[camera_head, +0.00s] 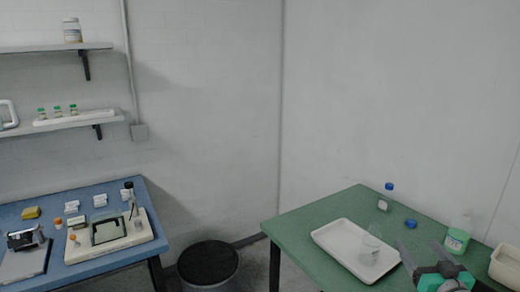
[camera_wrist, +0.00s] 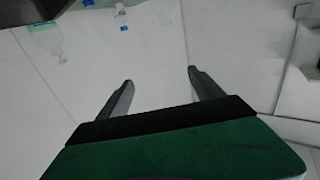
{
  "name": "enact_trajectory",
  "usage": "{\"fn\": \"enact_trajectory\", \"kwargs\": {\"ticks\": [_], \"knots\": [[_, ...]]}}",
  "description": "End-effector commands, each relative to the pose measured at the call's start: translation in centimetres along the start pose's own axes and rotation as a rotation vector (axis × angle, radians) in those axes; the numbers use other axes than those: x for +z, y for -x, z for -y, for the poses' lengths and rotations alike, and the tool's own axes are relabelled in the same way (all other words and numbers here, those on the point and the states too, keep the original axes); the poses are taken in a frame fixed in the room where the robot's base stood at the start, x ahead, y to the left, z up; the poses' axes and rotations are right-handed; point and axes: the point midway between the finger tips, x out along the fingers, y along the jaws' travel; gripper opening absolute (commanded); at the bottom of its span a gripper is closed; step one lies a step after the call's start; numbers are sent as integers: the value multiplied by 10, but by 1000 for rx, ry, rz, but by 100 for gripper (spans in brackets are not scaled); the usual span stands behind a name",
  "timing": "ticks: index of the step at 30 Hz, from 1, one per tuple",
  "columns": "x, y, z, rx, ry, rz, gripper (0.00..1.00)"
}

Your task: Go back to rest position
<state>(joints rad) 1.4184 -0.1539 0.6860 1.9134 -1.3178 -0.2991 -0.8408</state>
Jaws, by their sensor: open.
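My gripper (camera_head: 418,246) shows at the lower right of the head view, in front of the green table (camera_head: 345,200). Its two fingers are spread apart. In the wrist view my gripper (camera_wrist: 161,78) is also open, and nothing sits between the fingers. The green body behind the fingers fills the bottom of that view.
A white tray (camera_head: 328,239) with a clear vessel (camera_head: 370,246) is left of my gripper. A blue-capped bottle (camera_head: 385,200), a blue cap (camera_head: 410,223) and a green-labelled jar (camera_head: 456,240) are near.

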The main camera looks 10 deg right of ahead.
Motion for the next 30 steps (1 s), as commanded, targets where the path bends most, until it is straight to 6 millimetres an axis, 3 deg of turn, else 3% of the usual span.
{"fn": "enact_trajectory", "kwargs": {"ticks": [8, 14, 20, 23, 26, 30], "knots": [[14, -14, 29, -67, 3, 83, 76], [31, -28, 72, -154, 7, 190, 76], [62, -38, 146, -284, 26, 382, 76], [82, -32, 194, -354, 47, 523, 76], [105, -11, 247, -410, 81, 704, 76], [129, 48, 308, -406, 140, 980, 76]]}}
